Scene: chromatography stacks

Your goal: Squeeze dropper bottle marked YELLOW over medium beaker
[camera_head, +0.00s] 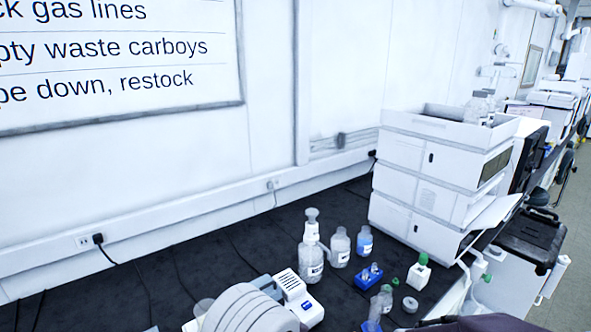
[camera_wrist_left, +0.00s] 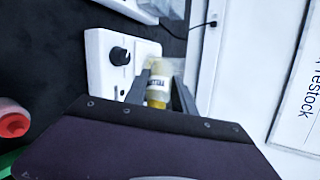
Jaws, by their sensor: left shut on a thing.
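In the left wrist view my left gripper (camera_wrist_left: 167,98) is shut on a small dropper bottle (camera_wrist_left: 157,88) with yellow at its near end. Its white label shows letters that look like part of YELLOW. Just beyond the bottle is a clear, blurred vessel (camera_wrist_left: 165,66), perhaps the beaker, beside a white device with a black knob (camera_wrist_left: 119,56). I cannot tell whether the bottle's tip is over it. In the head view a clear beaker-like rim (camera_head: 203,306) shows beside my left arm, which hides the gripper and bottle. My right gripper is not in view.
In the head view, clear bottles (camera_head: 311,262), a blue-liquid bottle (camera_head: 364,241), a blue rack (camera_head: 369,276) and a green-capped bottle (camera_head: 418,274) stand on the dark bench. A white instrument stack (camera_head: 428,190) rises at right. A red-ended object (camera_wrist_left: 13,124) lies left in the wrist view.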

